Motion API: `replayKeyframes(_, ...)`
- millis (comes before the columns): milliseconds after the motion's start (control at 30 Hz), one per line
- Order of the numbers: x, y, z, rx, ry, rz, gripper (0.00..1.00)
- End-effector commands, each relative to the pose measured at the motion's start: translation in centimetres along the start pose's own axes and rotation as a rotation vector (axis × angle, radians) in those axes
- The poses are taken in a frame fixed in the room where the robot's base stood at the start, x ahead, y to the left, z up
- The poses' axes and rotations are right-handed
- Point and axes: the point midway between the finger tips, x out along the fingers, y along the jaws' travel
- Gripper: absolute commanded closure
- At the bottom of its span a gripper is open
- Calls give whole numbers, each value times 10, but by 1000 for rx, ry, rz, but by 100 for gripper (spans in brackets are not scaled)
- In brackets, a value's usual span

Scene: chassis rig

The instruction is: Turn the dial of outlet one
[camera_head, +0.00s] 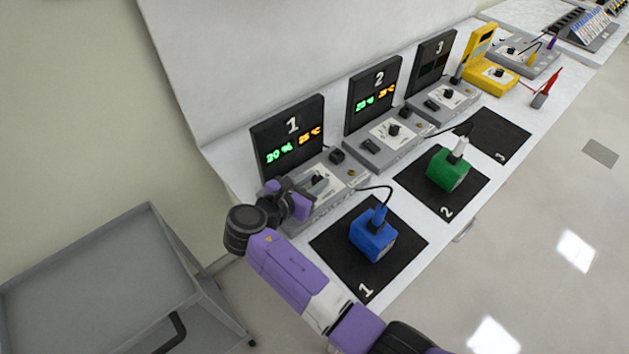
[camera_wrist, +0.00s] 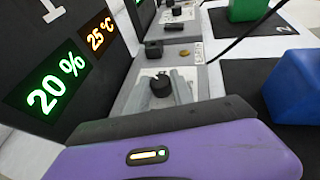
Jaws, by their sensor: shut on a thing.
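Outlet one is a grey box (camera_head: 335,194) with a black display panel (camera_head: 288,137) marked 1 behind it. The panel reads 20 % in green and 25 °C in orange in the wrist view (camera_wrist: 62,75). Its dial is a black knob (camera_wrist: 160,84) on a white plate on top of the box. My gripper (camera_head: 314,185) reaches over the box from the left, with its fingers shut on the dial. In the wrist view a grey finger lies along the knob's right side. My purple gripper body hides the near part of the box.
A blue block (camera_head: 371,240) with a cable stands on the black mat marked 1 (camera_head: 335,262). Outlet two (camera_head: 397,135), a green block (camera_head: 448,169) and outlet three (camera_head: 446,95) lie farther right. A grey cart (camera_head: 100,260) stands at the left.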

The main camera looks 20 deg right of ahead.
Motion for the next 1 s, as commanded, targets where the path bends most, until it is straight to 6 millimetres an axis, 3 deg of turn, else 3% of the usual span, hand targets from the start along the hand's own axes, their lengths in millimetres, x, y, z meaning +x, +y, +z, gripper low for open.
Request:
replayKeyframes(267, 0, -1, -1, -1, 3, -1, 100)
replayKeyframes(300, 0, -1, -1, -2, 3, -1, 64)
replayKeyframes(400, 0, -1, -1, -1, 3, -1, 50)
replayKeyframes(767, -4, 0, -1, -1, 1, 2, 50)
replayKeyframes(1000, -40, 1, -1, 0, 1, 4, 50)
